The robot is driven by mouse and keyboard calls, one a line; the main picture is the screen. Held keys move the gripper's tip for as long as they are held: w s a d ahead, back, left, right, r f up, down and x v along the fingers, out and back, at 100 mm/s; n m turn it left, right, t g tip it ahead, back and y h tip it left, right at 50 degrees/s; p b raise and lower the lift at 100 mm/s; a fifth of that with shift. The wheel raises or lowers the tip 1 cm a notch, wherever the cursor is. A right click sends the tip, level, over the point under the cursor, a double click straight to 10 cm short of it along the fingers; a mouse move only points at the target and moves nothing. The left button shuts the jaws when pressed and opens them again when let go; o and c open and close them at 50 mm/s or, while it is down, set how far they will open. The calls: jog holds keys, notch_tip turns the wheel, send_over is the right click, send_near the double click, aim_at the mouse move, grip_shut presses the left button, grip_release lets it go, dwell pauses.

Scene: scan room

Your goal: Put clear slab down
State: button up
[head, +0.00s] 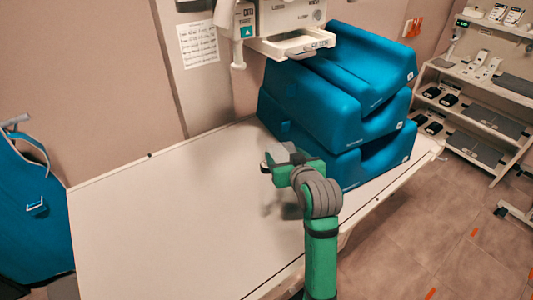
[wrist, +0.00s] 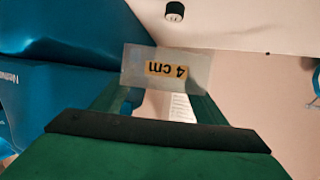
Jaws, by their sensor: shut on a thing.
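My gripper (head: 277,158) is above the white table (head: 170,220), left of the blue cushions; a soft shadow lies on the tabletop near it. In the wrist view my gripper (wrist: 160,88) is shut on the clear slab (wrist: 198,62), a see-through block with a yellow label reading "4 cm" upside down. The slab sits between the green fingertips. In the head view the slab is too small and too close to the gripper to tell apart surely.
Several blue cushions (head: 335,95) are stacked on the table's right end. An X-ray unit (head: 285,25) hangs above the back edge. A blue apron (head: 35,220) hangs at the left. A shelf rack (head: 480,90) stands at the right. The table's left and middle are bare.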

jog(key=x, duration=0.5)
jog(key=s+a+f+x, duration=0.1)
jog(key=x, duration=0.4)
jog(key=f+x, duration=0.1)
jog(key=x, duration=0.5)
jog(key=shift+s+a+f, duration=0.2)
jog(key=shift+s, duration=0.05)
jog(key=shift+w+a+f, duration=0.2)
jog(key=shift+w+f, duration=0.2)
jog(key=shift+f, duration=1.7)
jog(key=shift+f, duration=0.1)
jog(key=o, duration=1.5)
jog(key=shift+f, duration=0.1)
jog(key=shift+c, duration=0.2)
